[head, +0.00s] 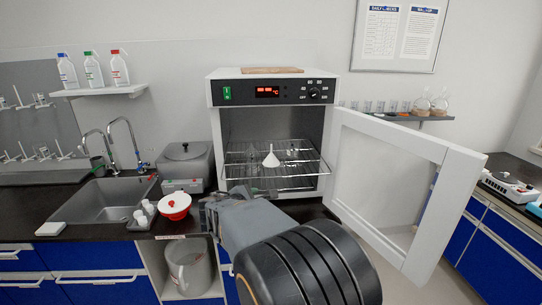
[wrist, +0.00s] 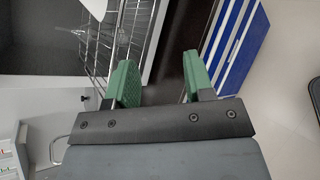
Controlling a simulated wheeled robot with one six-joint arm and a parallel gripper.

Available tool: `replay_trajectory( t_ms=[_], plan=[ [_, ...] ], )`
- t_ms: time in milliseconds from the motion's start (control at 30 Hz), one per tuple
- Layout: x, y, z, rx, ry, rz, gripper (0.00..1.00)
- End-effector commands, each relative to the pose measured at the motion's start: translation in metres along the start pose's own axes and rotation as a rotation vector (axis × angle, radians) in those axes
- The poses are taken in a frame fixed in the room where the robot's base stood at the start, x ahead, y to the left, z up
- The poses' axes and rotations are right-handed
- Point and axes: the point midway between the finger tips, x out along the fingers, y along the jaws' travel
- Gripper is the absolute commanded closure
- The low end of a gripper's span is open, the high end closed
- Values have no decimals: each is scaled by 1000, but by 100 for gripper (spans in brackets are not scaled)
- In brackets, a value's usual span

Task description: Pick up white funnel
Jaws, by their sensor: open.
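A white funnel (head: 271,158) stands on the wire rack (head: 276,184) of the open oven, wide end down and stem up, in the head view. In the wrist view a white piece at the top left edge, probably the funnel (wrist: 97,8), is cut off by the frame. My gripper (head: 212,203) is in front of the oven, lower and left of the funnel and apart from it. In the wrist view my gripper (wrist: 160,80) has its two green fingers spread with nothing between them.
The oven door (head: 392,180) stands open to the right. A red-and-white bowl (head: 174,206), a grey device (head: 186,166) and a sink (head: 103,205) are to the left. Small glass items (head: 291,149) stand on the rack beside the funnel.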

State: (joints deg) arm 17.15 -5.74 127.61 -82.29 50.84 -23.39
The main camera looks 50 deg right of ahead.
Motion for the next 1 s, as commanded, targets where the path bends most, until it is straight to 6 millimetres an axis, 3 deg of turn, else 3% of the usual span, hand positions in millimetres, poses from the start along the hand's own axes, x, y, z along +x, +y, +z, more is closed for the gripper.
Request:
replay_trajectory(
  t_ms=[100, 200, 400, 567, 1000],
  plan=[
    [28, 35, 15, -266, -116, 125, 52],
    [45, 59, 19, -458, -194, 215, 52],
    [64, 86, 18, -714, -291, 328, 52],
    [77, 99, 18, -800, -323, 365, 52],
    [138, 131, 27, -815, -328, 373, 52]
  ],
)
